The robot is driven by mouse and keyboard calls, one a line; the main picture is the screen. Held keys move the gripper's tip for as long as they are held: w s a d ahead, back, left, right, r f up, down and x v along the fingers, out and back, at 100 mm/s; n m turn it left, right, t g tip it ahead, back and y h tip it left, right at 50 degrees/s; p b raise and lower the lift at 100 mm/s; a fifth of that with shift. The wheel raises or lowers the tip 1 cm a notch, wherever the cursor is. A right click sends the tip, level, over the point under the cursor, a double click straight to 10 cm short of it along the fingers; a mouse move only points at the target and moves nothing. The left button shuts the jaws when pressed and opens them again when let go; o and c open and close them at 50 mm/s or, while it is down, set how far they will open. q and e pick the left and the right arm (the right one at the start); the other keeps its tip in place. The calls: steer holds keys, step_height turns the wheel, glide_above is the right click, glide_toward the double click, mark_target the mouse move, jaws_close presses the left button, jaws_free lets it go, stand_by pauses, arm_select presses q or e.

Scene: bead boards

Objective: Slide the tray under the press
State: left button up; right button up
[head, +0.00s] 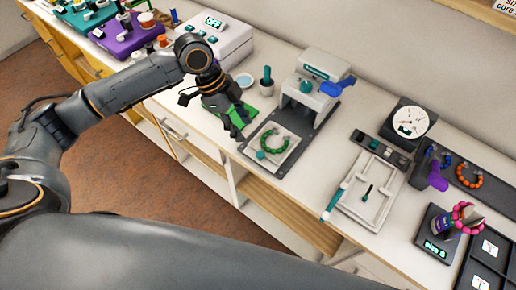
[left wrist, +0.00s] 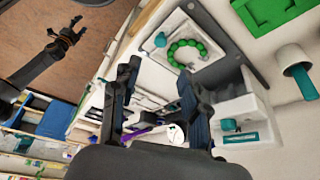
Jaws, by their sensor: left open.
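The tray (head: 290,157) is a pale square plate with a green bead bracelet (head: 273,143) and a teal knob (head: 261,155) on its front edge. It lies on the dark base plate (head: 257,172) in front of the white press (head: 312,80), whose blue lever (head: 338,87) sticks out to the right. My left gripper (head: 222,108) is open and empty, above the green mat, left of the tray and apart from it. In the left wrist view the tray (left wrist: 150,47) and knob (left wrist: 160,40) show beyond the open fingers (left wrist: 158,88). My right gripper (left wrist: 66,36) shows small there, over the floor.
A white frame tray (head: 366,207), a dial gauge (head: 409,121) and a bead board (head: 487,182) lie to the right. The counter's front edge is close to the tray.

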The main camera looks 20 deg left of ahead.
mark_target(260, 154)
arm_select(q)
steer(key=p+x, duration=0.1)
steer(key=x, duration=1.1)
steer(key=shift+p, duration=0.3)
jaws_close()
